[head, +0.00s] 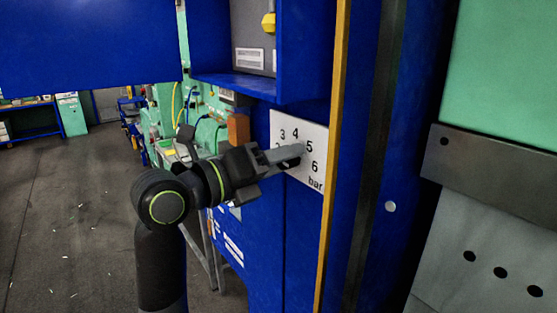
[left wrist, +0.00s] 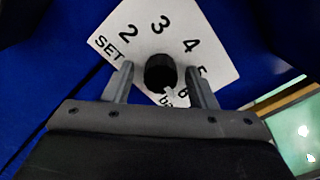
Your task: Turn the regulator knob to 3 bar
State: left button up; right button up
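The regulator knob (left wrist: 160,70) is a short black cylinder at the middle of a white dial plate (left wrist: 210,30). In the left wrist view the plate reads SET, 2, 3, 4, 5, 6 and part of "bar". A small pale mark shows at the knob's lower right edge, too small to read surely as its pointer. My left gripper (left wrist: 159,78) is open, with one finger on each side of the knob and a visible gap to both. In the head view the left gripper (head: 296,157) reaches the dial plate (head: 312,182) and mostly hides the knob. My right gripper is not in view.
The plate sits on a blue press panel (head: 260,235). A yellow vertical strip (head: 333,160) runs just right of it, and a blue shelf (head: 240,85) juts out above. An orange-brown block (head: 238,128) is left of the plate. Open floor (head: 80,210) lies at the left.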

pick_arm(q)
jog(key=c, duration=0.9)
jog(key=shift+c, duration=0.2)
jog(key=n+b, duration=0.2)
jog(key=shift+f+b, duration=0.2)
jog(key=shift+b, duration=0.15)
jog(key=shift+r+n+b, duration=0.2)
jog(key=shift+n+b, duration=1.35)
jog(key=shift+n, duration=10.85)
